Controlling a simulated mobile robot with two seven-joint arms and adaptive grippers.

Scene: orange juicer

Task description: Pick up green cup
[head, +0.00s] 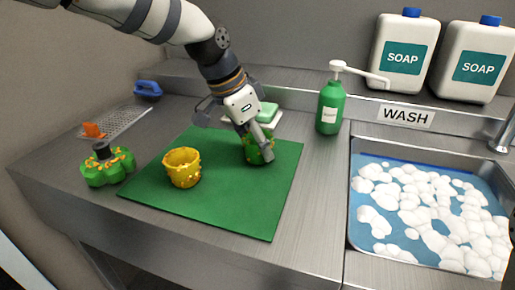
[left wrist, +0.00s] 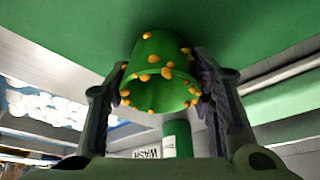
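The green cup (head: 257,152) with orange specks is at the far right part of the green mat (head: 225,205), partly hidden by my left gripper (head: 258,143). In the left wrist view the green cup (left wrist: 160,72) sits between the two fingers of my left gripper (left wrist: 162,85), and both fingers appear to press against its sides. The cup still looks to be at the mat. My right gripper is not in view.
A yellow cup (head: 183,168) stands on the mat. A green flower-shaped item (head: 108,167), a grater (head: 117,121) and a blue-handled brush (head: 148,90) are at left. A green soap pump (head: 329,108) and a foamy sink (head: 420,215) are at right. A sponge (head: 267,112) lies behind.

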